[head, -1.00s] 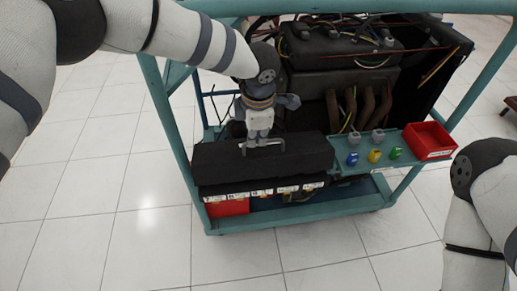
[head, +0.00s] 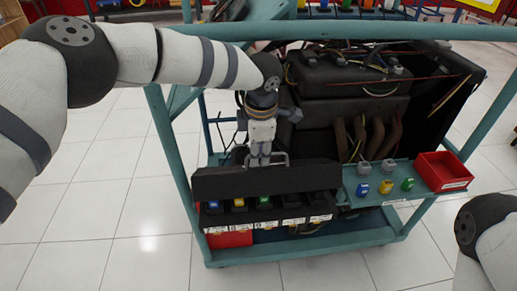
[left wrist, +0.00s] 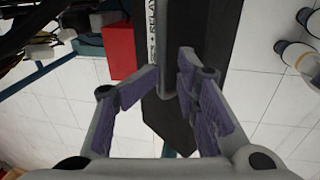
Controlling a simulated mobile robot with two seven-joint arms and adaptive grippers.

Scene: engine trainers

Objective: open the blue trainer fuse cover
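The blue-framed trainer (head: 165,135) stands in front of me. Its black fuse cover (head: 220,184) is tilted up at the back of the fuse box (head: 290,226), and colored fuses show below it. A grey handle (head: 280,160) stands on the cover's upper edge. My left gripper (head: 261,160) points down at this handle. In the left wrist view, the purple-padded fingers (left wrist: 168,72) are apart, with the dark cover (left wrist: 165,125) beyond them. No firm hold on the handle is visible. My right gripper is out of view; only my right arm shows.
A side shelf to the right of the fuse box holds several colored plugs (head: 387,186) and a red bin (head: 443,171). The engine (head: 350,115) stands behind. The tiled floor (head: 90,200) at left is clear.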

